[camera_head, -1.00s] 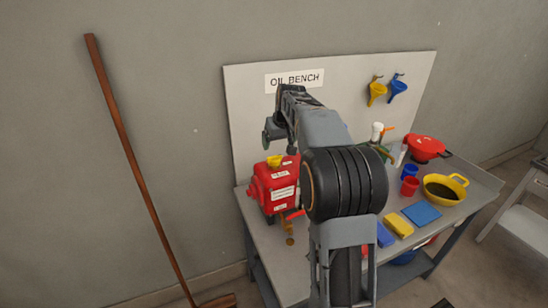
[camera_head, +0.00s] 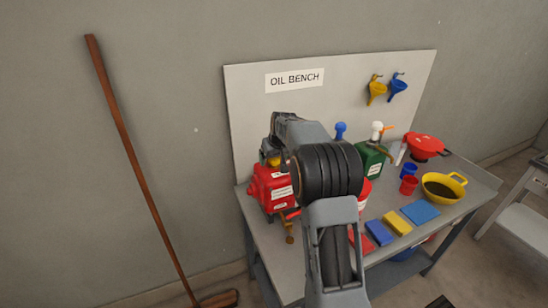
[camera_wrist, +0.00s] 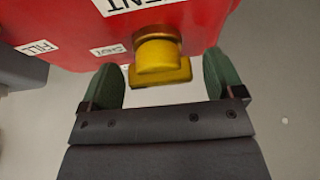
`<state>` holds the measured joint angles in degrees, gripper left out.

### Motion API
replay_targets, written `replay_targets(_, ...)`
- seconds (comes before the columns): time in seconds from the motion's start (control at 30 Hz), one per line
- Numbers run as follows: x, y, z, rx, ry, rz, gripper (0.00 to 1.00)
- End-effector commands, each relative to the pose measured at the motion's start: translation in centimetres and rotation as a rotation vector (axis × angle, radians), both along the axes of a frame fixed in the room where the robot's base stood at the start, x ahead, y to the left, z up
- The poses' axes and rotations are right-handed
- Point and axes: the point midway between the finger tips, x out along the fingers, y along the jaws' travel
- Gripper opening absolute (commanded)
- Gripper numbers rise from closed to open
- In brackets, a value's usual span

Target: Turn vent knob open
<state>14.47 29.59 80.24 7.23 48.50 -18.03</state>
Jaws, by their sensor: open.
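The red pump unit (camera_head: 264,188) stands at the left end of the bench, and its red body (camera_wrist: 70,18) fills the top of the wrist view. The yellow vent knob (camera_wrist: 158,62) sticks out from it, beside a label (camera_wrist: 133,5) showing "ENT", cut off by the frame edge. A small label (camera_wrist: 109,50) beside the knob seems to read "SHUT". My gripper (camera_wrist: 162,70) is open, with one green fingertip on each side of the knob and visible gaps between. In the head view, my arm partly hides the knob and the top of the unit.
On the bench (camera_head: 275,245) stand a green can (camera_head: 371,162), red and blue cups, a yellow basin (camera_head: 447,188), a red pot (camera_head: 425,147) and colored cloths or sponges. A backboard (camera_head: 245,110) rises behind. A wooden broom (camera_head: 140,165) leans on the wall at left.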

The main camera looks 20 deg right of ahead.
Motion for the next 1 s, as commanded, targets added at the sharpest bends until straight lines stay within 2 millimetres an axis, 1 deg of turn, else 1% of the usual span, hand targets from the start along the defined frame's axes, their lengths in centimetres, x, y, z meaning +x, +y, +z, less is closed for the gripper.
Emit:
replay_targets(0.03, -0.01, 0.00, 0.00, 0.000, 0.000, 0.000, 0.87)
replay_targets(0.07, -0.01, 0.00, 0.00, 0.000, 0.000, 0.000, 0.84)
replay_targets(0.53, -0.01, -0.01, 0.03, 0.000, 0.000, 0.000, 0.39)
replay_targets(0.57, -0.01, -0.01, 0.03, 0.000, 0.000, 0.000, 0.38)
replay_targets(0.77, -0.01, -0.02, 0.01, 0.001, 0.000, 0.019, 0.38)
replay_targets(1.0, 0.00, -0.03, -0.09, 0.001, 0.000, 0.143, 0.38)
